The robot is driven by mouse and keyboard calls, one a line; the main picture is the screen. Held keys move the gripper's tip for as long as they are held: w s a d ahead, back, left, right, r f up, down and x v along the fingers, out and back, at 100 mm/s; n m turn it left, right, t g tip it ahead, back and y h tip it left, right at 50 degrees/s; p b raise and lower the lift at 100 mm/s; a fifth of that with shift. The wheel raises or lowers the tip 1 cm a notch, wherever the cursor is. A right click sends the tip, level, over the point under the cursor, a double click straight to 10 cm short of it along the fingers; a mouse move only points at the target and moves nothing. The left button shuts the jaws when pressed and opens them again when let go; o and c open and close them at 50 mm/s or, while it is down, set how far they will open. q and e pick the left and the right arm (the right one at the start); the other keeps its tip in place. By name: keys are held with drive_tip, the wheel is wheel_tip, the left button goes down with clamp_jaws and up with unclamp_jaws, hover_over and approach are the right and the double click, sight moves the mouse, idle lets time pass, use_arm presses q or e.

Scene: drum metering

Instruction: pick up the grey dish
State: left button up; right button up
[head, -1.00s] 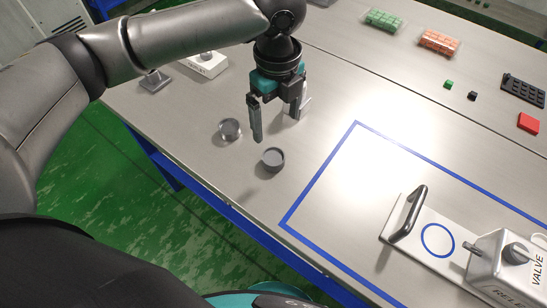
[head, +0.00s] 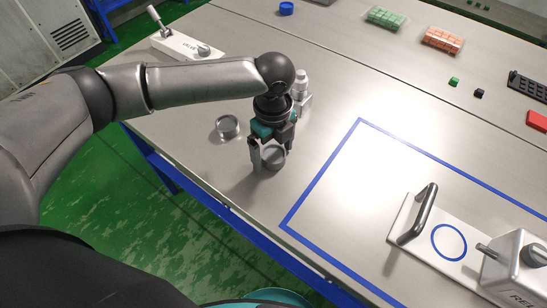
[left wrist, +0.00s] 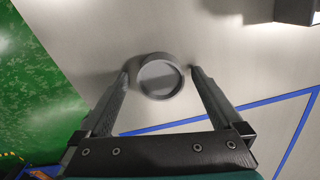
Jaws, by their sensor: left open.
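The grey dish (head: 273,159) is a small round cup standing on the metal table. My left gripper (head: 271,166) is lowered over it with its fingers pointing down, and partly hides it in the head view. In the left wrist view the dish (left wrist: 160,77) lies between the two open fingertips (left wrist: 158,72), with a gap on each side. A second round dish (head: 228,126), with a clear or shiny look, stands to the left on the table. My right gripper is not in view.
Another white unit (head: 190,45) and a pale bottle-like item (head: 302,83) stand behind my left arm. The table's front edge is close.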

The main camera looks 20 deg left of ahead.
use_arm(q)
drive_tip(key=c, duration=1.4)
drive_tip(key=shift+r, duration=0.1)
